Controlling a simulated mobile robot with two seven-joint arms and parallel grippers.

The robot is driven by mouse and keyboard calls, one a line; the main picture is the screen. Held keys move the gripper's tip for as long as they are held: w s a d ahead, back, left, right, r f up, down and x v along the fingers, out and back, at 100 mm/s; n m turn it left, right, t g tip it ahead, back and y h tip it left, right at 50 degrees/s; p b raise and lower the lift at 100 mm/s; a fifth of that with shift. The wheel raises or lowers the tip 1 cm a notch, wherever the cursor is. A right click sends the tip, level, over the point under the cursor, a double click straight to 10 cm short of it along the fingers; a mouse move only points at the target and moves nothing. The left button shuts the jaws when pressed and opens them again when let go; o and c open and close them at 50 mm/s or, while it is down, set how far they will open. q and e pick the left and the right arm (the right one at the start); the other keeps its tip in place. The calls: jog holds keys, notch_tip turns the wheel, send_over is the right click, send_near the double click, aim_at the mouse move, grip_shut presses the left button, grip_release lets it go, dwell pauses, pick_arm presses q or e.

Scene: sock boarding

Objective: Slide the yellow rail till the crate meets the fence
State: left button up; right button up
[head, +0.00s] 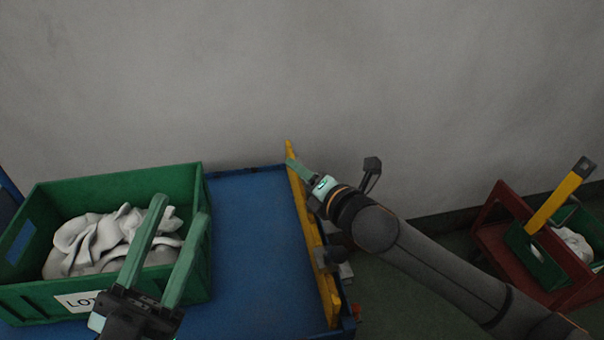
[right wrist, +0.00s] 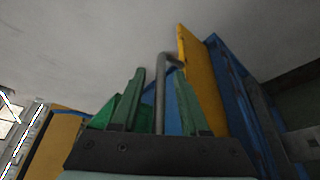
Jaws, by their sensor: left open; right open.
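The green crate (head: 110,187) with white socks (head: 110,240) in it stands on the left of the blue table (head: 250,250). The yellow rail (head: 313,240) runs along the table's right side, with bare blue surface between it and the crate. My left gripper (head: 181,210) is open over the crate's near right corner. My right gripper (head: 293,165) is at the rail's far end. In the right wrist view my right gripper (right wrist: 160,78) has its open fingers either side of a grey bar handle (right wrist: 160,95) beside the rail (right wrist: 198,75). I cannot make out a fence for certain.
A grey wall (head: 300,80) stands close behind the table. At the far right is a red stand (head: 500,235) with another green crate (head: 530,255) and a yellow bar (head: 555,200). Dark floor lies between the stand and table.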

jog(key=shift+c, duration=0.3)
grip_shut()
dwell(1.1)
